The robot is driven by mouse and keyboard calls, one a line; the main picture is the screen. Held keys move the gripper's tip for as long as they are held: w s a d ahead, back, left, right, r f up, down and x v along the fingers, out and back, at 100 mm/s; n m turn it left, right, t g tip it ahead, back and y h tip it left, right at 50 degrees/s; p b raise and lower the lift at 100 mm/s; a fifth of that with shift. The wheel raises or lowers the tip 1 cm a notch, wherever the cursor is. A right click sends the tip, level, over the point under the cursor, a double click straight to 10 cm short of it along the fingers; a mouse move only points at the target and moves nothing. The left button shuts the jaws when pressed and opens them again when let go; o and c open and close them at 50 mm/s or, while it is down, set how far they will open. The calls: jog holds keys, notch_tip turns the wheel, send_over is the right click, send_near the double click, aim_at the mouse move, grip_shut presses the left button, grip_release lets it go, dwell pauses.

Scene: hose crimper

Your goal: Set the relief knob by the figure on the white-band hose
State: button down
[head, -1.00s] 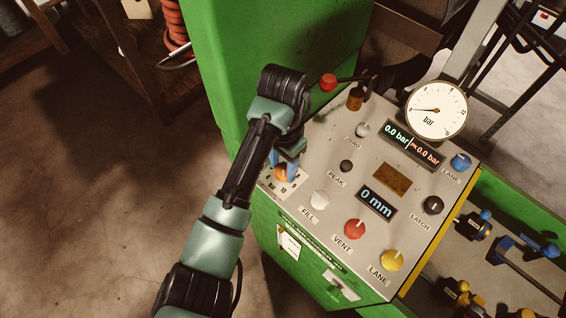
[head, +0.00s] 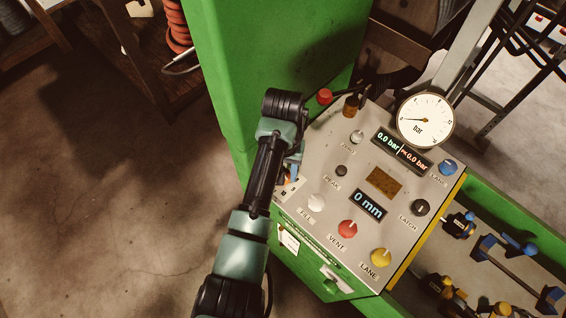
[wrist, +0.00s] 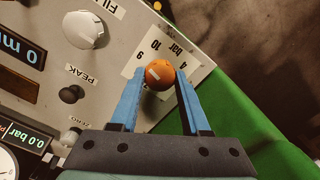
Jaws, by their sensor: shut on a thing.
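The relief knob (wrist: 159,75) is orange with a pale pointer mark, on a white dial plate (wrist: 142,39) printed with figures such as 4, 6, 9 and 10 and "bar". In the wrist view my gripper (wrist: 159,76) has its two blue fingers on either side of the knob, shut on it. The pale mark points toward the lower left in that view. In the head view my gripper (head: 292,170) is at the panel's left edge, and my arm covers most of the knob and dial. I cannot make out a white-band hose.
The grey panel (head: 327,215) carries a white FILL knob (head: 316,203), red VENT knob (head: 347,229), yellow LANE knob (head: 380,257), black LATCH knob (head: 421,207) and a round bar gauge (head: 425,120). Displays read 0.0 bar and 0 mm. A green cabinet wall (head: 250,60) rises behind.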

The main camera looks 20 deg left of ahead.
jog(key=n+p, duration=0.1)
jog(key=n, duration=0.2)
jog(key=n+p, duration=0.2)
jog(key=shift+w+r+n, duration=0.1)
jog(key=shift+r+n, duration=0.1)
jog(key=shift+n, duration=0.2)
jog(key=n+p, duration=0.2)
jog(key=n, duration=0.3)
jog(key=shift+f+n, duration=0.1)
jog(key=shift+n, duration=0.2)
jog(key=shift+c, duration=1.9)
grip_release()
jog(key=shift+f, duration=0.1)
notch_tip(320, 180, up, 13)
